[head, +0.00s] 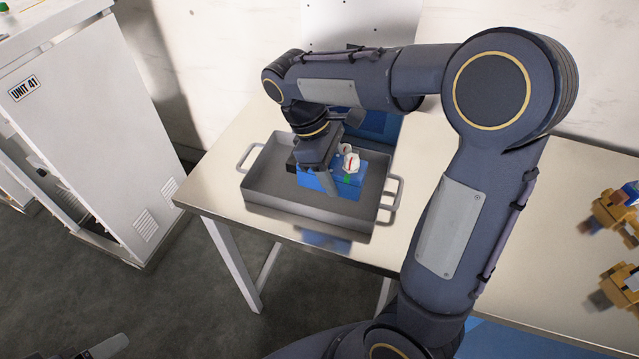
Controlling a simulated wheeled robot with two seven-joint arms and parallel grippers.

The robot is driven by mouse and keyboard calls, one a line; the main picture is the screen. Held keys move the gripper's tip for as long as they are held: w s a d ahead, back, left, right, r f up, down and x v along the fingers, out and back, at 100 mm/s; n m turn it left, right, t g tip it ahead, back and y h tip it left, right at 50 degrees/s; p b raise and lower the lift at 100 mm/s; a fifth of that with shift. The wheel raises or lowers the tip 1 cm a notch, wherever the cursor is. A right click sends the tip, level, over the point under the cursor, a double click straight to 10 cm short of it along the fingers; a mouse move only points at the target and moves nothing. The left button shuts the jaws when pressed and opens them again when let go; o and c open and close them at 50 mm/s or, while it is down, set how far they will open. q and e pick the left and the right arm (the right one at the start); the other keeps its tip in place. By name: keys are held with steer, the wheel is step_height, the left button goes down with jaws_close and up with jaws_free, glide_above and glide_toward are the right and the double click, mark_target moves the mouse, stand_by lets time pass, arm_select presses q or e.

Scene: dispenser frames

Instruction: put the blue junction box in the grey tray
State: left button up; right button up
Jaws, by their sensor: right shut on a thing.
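The blue junction box (351,178) has white round parts and a green part on its top. It is within the outline of the grey tray (272,204), towards its right half. I cannot tell whether it touches the tray floor. My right gripper (318,176) points down from above and is shut on the box's left part; its fingertips are largely hidden. The tray has a handle at each end and stands on the table. A dark part with a light tip at the bottom left edge seems to be my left gripper (100,348); its jaws cannot be made out.
The pale table (215,180) has bare room left of the tray. A blue thing (378,125) stands behind the tray, partly hidden by my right arm. Orange-brown holders (618,215) are at the right edge. A white cabinet (90,130) marked UNIT 41 stands at left.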

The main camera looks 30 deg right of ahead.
mark_target(326, 201)
steer(key=w+f, duration=0.1)
steer(key=f, duration=0.1)
steer(key=w+a+f, duration=0.1)
steer(key=w+f, duration=0.1)
steer(key=shift+a, duration=0.1)
steer(key=shift+w+f, duration=0.2)
steer(key=shift+f, duration=1.6)
steer(key=shift+f, duration=0.2)
steer(key=o, duration=0.8)
steer(key=shift+o, duration=0.2)
steer(key=shift+a, duration=0.1)
